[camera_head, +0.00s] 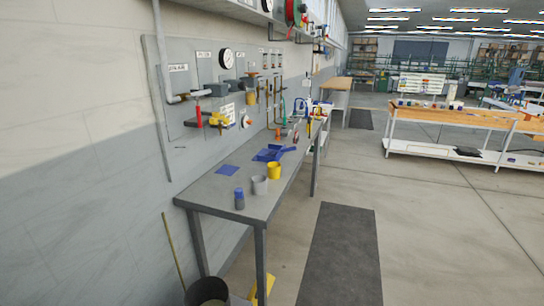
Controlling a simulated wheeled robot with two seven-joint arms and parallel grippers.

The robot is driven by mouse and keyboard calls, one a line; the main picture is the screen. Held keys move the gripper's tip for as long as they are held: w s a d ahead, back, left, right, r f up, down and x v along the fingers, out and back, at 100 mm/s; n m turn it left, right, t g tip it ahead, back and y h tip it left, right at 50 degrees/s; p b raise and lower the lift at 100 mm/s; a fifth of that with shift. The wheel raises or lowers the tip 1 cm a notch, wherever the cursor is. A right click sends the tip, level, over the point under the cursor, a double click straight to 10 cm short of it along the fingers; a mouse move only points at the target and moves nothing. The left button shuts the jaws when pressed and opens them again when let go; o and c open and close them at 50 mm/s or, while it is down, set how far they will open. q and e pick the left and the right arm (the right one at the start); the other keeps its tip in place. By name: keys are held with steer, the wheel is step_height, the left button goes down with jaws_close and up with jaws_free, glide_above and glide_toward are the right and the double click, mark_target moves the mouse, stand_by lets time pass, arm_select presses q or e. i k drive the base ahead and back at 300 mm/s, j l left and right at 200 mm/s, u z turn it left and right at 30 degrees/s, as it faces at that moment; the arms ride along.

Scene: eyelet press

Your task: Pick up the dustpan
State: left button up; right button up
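A blue object shaped like a dustpan (268,154) lies on the grey workbench (215,190) against the left wall. What looks like its handle points to the right, toward the bench's front edge. It is small in the view, so its details are hard to make out. Neither of my grippers is in view.
A flat blue sheet (227,170), a grey cup (260,185), a yellow cup (274,171) and a blue-capped bottle (239,199) are on the bench. A dark bin (207,290) stands by its near end. A dark floor mat (342,255) lies to the right; the floor beyond is open.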

mark_target(274, 153)
steer(key=i+l, duration=0.3)
steer(key=i+l+u, duration=0.1)
steer(key=i+l, duration=0.15)
steer(key=l, duration=0.2)
steer(key=i+l, duration=0.3)
steer(key=i+l+u, duration=0.1)
steer(key=i+l, duration=0.15)
steer(key=l, duration=0.25)
steer(key=i+l, duration=0.25)
steer(key=l, duration=0.15)
steer(key=i+l+u, duration=0.15)
steer(key=l, duration=0.3)
steer(key=i, duration=0.1)
